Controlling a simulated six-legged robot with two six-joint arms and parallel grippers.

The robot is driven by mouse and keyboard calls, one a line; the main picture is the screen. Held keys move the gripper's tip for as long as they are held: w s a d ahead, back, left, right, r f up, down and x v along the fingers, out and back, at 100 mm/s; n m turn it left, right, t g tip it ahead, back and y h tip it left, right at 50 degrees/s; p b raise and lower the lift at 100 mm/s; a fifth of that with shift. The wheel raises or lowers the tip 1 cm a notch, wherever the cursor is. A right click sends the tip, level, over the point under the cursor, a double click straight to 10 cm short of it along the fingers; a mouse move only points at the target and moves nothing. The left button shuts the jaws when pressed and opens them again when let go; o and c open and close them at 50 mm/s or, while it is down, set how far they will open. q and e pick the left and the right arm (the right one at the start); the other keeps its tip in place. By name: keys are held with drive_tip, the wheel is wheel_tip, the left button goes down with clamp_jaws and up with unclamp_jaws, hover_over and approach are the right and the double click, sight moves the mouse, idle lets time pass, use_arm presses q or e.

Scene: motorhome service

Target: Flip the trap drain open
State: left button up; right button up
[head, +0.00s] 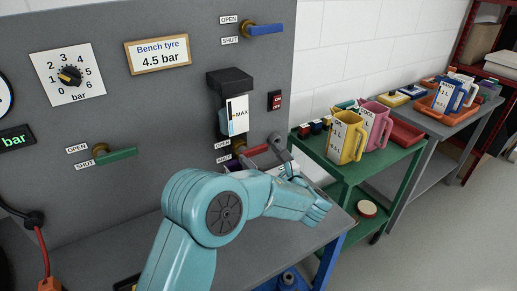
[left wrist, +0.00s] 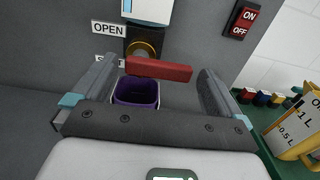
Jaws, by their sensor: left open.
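The trap drain has a red lever (left wrist: 160,68) on a round brass valve (left wrist: 143,47) below the clear trap bowl (head: 237,116). The lever points right, roughly level. An OPEN label (left wrist: 108,28) is at its upper left; the SHUT label below is mostly hidden by my finger. A purple cup (left wrist: 137,92) stands below the lever. My left gripper (left wrist: 155,78) is open, with its fingers to the left and right of the lever; I cannot tell whether either touches it. In the head view my left gripper (head: 268,153) partly hides the drain. My right gripper is not in view.
A red ON/OFF switch (head: 274,100) is right of the trap. A green lever (head: 115,156) and a blue lever (head: 266,29) are on the same grey panel. A green cart (head: 350,174) with yellow and pink jugs (head: 345,137) stands to the right.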

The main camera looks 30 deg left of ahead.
use_arm(q)
drive_tip(key=shift+w+a, duration=0.35)
drive_tip(key=shift+a, duration=0.2)
drive_tip(key=shift+w+a, duration=0.1)
drive_tip(key=shift+r, duration=0.1)
drive_tip(key=shift+a, duration=0.15)
